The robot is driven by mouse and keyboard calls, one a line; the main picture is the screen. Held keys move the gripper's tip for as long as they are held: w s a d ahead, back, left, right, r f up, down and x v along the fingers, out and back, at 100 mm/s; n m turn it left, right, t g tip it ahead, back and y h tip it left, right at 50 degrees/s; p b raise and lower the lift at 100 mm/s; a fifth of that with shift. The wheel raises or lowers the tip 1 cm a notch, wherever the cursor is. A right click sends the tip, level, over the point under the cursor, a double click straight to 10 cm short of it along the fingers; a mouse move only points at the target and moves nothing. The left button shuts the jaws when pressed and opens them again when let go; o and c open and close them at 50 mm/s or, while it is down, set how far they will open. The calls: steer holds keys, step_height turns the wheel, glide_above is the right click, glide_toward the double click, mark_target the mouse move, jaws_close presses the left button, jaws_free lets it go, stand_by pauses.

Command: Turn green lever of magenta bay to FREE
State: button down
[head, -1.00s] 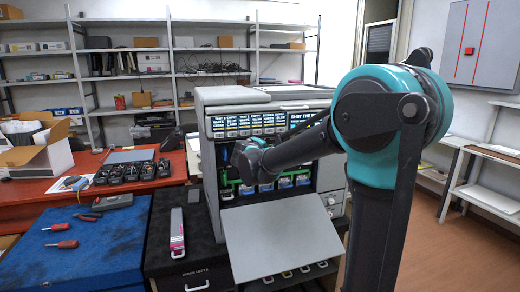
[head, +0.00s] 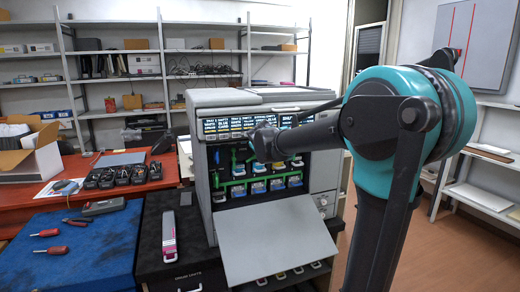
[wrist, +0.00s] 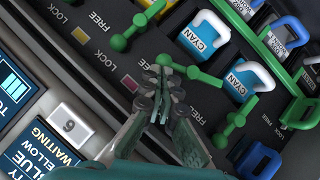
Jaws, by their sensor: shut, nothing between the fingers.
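The open printer (head: 202,160) has a row of bays with green levers. In the wrist view one green lever (wrist: 130,32) stands at upper left, another (wrist: 190,72) runs just beyond my fingertips, and a third (wrist: 228,128) is lower right. LOCK and FREE are printed on the dark panel beside them. Cyan-labelled cartridges (wrist: 205,35) sit in bays at the upper right. My gripper (wrist: 165,92) is shut and empty, close to the middle lever; contact is unclear. In the head view my gripper (head: 264,146) is small before the bays.
The printer's front flap (head: 275,240) hangs open below the bays. A long white and magenta cartridge (head: 169,235) lies on the black cabinet at left.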

steer(key=shift+r, duration=0.1)
steer(key=shift+r, duration=0.65)
steer(key=shift+r, duration=0.1)
